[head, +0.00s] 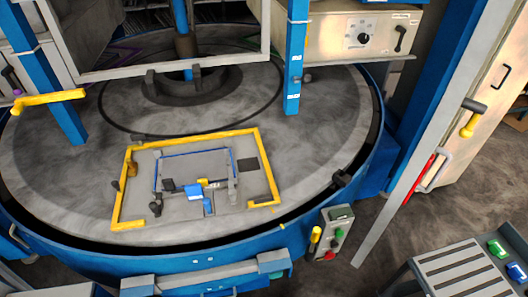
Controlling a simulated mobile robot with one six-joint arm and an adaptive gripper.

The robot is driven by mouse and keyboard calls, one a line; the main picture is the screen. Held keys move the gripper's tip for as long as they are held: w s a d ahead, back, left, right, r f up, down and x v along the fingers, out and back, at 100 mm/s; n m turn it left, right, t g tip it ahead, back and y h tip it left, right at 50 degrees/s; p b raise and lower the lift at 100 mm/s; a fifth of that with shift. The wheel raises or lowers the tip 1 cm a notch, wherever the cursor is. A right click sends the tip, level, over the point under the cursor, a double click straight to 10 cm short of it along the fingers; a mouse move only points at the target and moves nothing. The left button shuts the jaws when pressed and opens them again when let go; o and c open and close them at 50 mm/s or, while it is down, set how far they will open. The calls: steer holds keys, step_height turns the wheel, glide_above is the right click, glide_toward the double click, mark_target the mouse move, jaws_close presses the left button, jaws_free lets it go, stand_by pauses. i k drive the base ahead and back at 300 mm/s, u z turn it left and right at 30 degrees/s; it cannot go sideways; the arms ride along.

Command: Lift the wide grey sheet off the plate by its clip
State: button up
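A plate edged in yellow (119,200) lies tilted on the round grey table in the head view. On it lies a wide grey sheet (205,165) with a thin blue line along its far and left edges. A blue clip-like block (194,192) sits near the sheet's front edge, with small black and yellow parts beside it. A smaller blue piece (208,207) lies just in front. I cannot tell which blue part grips the sheet. My gripper is not in view.
Blue posts (293,55) and a grey frame (170,70) stand over the round table (320,150). A button box (332,235) is at its front right. A slatted rack (450,268) at lower right carries a green clip (496,248) and a blue clip (515,271). The table's right side is clear.

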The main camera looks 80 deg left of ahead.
mark_target(183, 170)
steer(key=k, duration=0.5)
steer(key=u, duration=3.8)
steer(key=k, duration=0.2)
steer(key=z, duration=0.55)
